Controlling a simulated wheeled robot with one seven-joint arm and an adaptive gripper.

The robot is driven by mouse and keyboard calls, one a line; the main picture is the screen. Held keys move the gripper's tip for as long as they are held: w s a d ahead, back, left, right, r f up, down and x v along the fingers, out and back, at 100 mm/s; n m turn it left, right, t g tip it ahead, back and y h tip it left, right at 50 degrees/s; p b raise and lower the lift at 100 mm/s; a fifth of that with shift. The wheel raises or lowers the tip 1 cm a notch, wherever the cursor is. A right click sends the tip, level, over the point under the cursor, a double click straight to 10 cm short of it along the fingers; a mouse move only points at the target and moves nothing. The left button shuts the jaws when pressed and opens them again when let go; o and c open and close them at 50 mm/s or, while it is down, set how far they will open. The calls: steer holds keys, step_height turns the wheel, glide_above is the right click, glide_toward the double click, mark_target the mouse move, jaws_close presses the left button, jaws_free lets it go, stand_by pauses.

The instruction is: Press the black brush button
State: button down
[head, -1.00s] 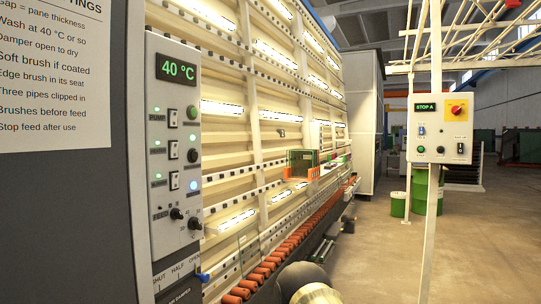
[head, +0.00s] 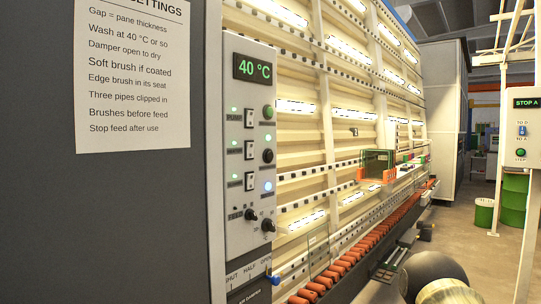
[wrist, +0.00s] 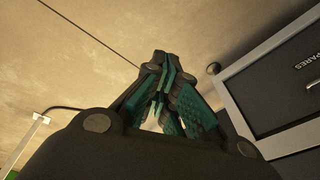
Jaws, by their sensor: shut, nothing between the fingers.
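The black button (head: 268,155) is the middle one in the right-hand column of round buttons on the grey control panel (head: 240,205). The fingers do not show in the head view, and the panel does not show in the wrist view.
Two black knobs (head: 259,220) sit low on the panel. The display (head: 252,67) reads 40 °C. Orange rollers (head: 345,262) run along the washer's base. A control post (head: 523,150) stands at right. A drawer marked SPARES (wrist: 290,85) is right in the wrist view.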

mark_target(270, 156)
steer(key=w+a+r+m+t+y+p, duration=0.1)
steer(key=w+a+r+m+t+p, duration=0.2)
steer(key=w+r, duration=0.95)
steer(key=w+a+r+m+t+y, duration=0.1)
steer(key=w+a+r+m+t, duration=0.3)
steer(key=w+r, duration=0.85)
steer(key=w+a+r+m+t+y+p, duration=0.1)
steer(key=w+a+r+m+t, duration=0.15)
steer(key=w+r, duration=0.6)
steer(key=w+a+r+m+t+p, duration=0.15)
steer(key=w+r+t, duration=0.35)
steer(key=r, duration=0.7)
steer(key=w+a+r+m+t+y+p, duration=0.1)
steer(key=a+r+m+t, duration=0.1)
steer(key=r, duration=1.6)
steer(key=w+a+r+m+t+y+p, duration=0.1)
steer(key=a+r+m+t, duration=0.1)
steer(key=r, duration=1.7)
steer(key=shift+w+a+r+m+t, duration=0.25)
steer(key=shift+a+m+t, duration=0.05)
steer(key=shift+m+t, duration=0.6)
steer(key=w+a+p, duration=0.1)
steer(key=w+a, duration=0.4)
steer(key=a, duration=0.2)
steer(key=shift+p, duration=0.3)
